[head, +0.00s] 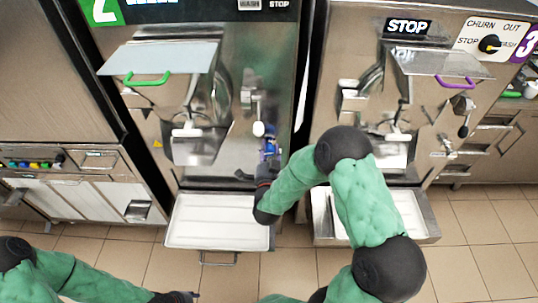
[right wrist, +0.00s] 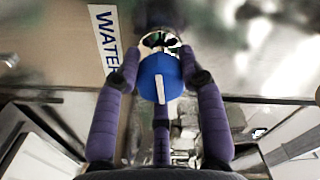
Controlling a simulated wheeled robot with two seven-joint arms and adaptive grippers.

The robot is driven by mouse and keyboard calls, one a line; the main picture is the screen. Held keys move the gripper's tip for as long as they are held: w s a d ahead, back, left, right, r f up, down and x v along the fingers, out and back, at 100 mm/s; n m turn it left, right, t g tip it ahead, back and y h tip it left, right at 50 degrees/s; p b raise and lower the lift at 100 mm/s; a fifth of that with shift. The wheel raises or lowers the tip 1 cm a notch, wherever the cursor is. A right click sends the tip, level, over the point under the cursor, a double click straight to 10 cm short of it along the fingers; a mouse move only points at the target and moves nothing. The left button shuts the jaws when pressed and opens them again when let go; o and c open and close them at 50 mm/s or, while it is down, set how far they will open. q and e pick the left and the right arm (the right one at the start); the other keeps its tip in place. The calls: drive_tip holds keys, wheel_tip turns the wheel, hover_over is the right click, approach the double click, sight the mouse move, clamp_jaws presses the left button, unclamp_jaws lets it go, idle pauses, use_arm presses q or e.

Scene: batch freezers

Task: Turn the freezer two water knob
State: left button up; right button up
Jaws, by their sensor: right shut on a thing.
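Freezer two (head: 215,90) is the steel machine with a green 2 label (head: 103,10) and a green handle, left of centre in the head view. Its blue water knob (head: 270,147) sits low on the right side of its front, partly hidden by my right gripper (head: 263,166). In the right wrist view the knob (right wrist: 158,76) with a white pointer line lies between my purple fingers (right wrist: 157,82), which are closed around it. A WATER label (right wrist: 104,42) is beside it. My left gripper (head: 185,297) is at the bottom edge, mostly cut off, so its jaws cannot be judged.
A white tray (head: 215,241) juts out below freezer two. Freezer three (head: 345,60), with a purple handle, stands close on the right, behind my right arm. A steel unit with coloured buttons (head: 35,163) stands at left. Tiled floor (head: 130,262) is open in front.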

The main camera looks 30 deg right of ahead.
drive_tip(key=shift+a+f+m+b, duration=0.2)
drive_tip(key=shift+f+m+b, duration=0.15)
drive_tip(key=shift+m+b, duration=0.25)
drive_tip(key=o, duration=1.2)
drive_tip(key=shift+c, duration=0.2)
drive_tip(key=shift+r+m, duration=0.15)
drive_tip(key=shift+m, duration=0.15)
drive_tip(key=v, duration=1.2)
drive_tip(key=shift+d, duration=0.1)
